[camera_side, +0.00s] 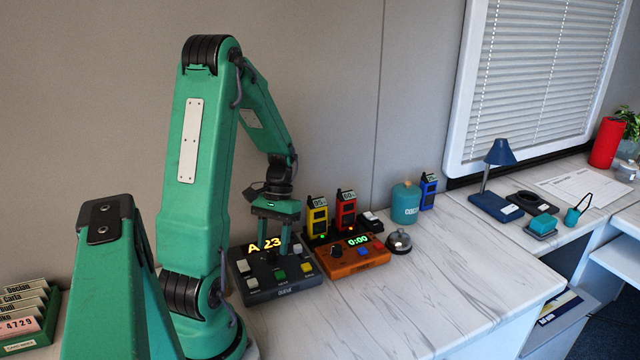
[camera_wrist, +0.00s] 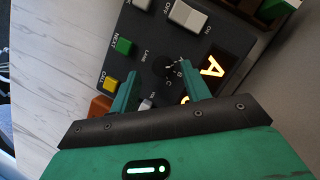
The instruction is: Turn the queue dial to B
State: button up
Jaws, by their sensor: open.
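The dark queue console (camera_side: 272,291) stands on the white counter, its lit display (camera_side: 264,244) reading "A 23". In the wrist view the queue dial (camera_wrist: 166,68) is a round black knob with small letters beside it; I cannot tell which letter it points to. My gripper (camera_wrist: 160,84) is open above the console, its fingers on either side of the dial, close to it. Whether they touch it I cannot tell. In the side view my gripper (camera_side: 275,238) points down over the console and largely hides the dial.
The console also has a green button (camera_wrist: 124,46), a yellow button (camera_wrist: 106,80) and a light switch (camera_wrist: 187,15). An orange timer box (camera_side: 352,262) stands close on the right. Behind are yellow (camera_side: 317,216) and red (camera_side: 346,208) handsets. The counter's front right is clear.

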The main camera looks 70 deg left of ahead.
aim_at(271, 253)
jog(key=shift+v, duration=2.85)
jog(key=n, duration=0.4)
jog(key=s+d+n+t+y, duration=0.1)
jog(key=n, duration=0.3)
jog(key=d+n+t+y, duration=0.1)
jog(key=n, duration=0.3)
jog(key=shift+s+r+n, duration=0.3)
jog(key=shift+s+n, duration=0.1)
jog(key=n, duration=0.1)
jog(key=n+y, duration=0.1)
jog(key=n, duration=0.2)
jog(key=shift+s+d+t, duration=0.25)
jog(key=shift+s+t, duration=0.05)
jog(key=shift+t, duration=0.1)
jog(key=shift+f, duration=3.85)
